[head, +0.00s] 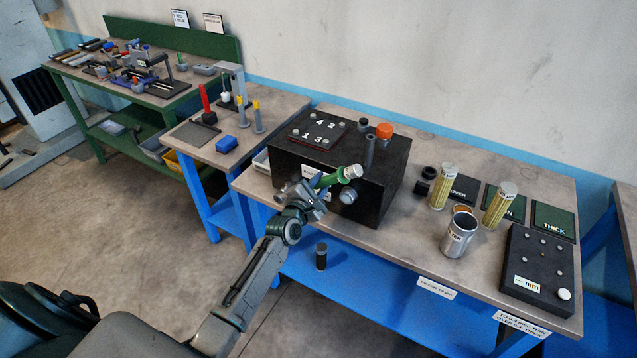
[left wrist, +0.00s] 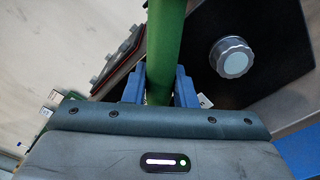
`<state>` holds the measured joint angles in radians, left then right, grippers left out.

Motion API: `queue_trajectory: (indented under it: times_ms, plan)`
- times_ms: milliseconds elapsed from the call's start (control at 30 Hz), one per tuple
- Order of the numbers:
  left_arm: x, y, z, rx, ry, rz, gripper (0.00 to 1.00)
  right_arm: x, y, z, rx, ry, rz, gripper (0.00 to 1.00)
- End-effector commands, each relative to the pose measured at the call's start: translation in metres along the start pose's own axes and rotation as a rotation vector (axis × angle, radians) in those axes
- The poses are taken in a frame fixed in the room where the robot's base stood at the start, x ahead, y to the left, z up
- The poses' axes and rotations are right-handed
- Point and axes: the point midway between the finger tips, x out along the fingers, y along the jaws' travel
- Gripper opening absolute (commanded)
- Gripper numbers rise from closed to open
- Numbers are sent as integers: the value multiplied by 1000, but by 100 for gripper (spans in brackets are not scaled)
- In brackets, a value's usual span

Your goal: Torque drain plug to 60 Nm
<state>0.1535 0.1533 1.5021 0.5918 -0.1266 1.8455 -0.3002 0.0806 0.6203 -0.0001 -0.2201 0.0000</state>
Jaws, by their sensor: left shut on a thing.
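My left gripper (head: 312,192) is shut on a green-handled tool, perhaps the torque wrench (head: 328,180), in front of the black box (head: 388,178). The tool's pale, ridged end (head: 352,171) points right. In the left wrist view the green shaft (left wrist: 165,45) stands between my blue fingers (left wrist: 158,88). A round silver plug (head: 348,196) is on the box's front face, just below the tool's end in the head view. It also shows in the left wrist view (left wrist: 232,57), right of the shaft and apart from it. My right gripper is not in view.
On the box are a numbered red-edged plate (head: 318,131) and an orange cap (head: 384,131). To the right stand two yellow filters (head: 442,187), a silver can (head: 459,236) and a black gauge block (head: 540,268). A dark cylinder (head: 321,256) stands on the blue lower shelf.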

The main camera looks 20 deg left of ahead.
Motion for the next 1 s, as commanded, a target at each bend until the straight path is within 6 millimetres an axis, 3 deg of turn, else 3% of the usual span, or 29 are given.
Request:
queue_trajectory:
  times_ms: [500,1000]
  plan:
    - [1,-1,2,20,-3,6,0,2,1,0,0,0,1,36]
    - [1,-16,1,90,-3,9,0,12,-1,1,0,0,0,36]
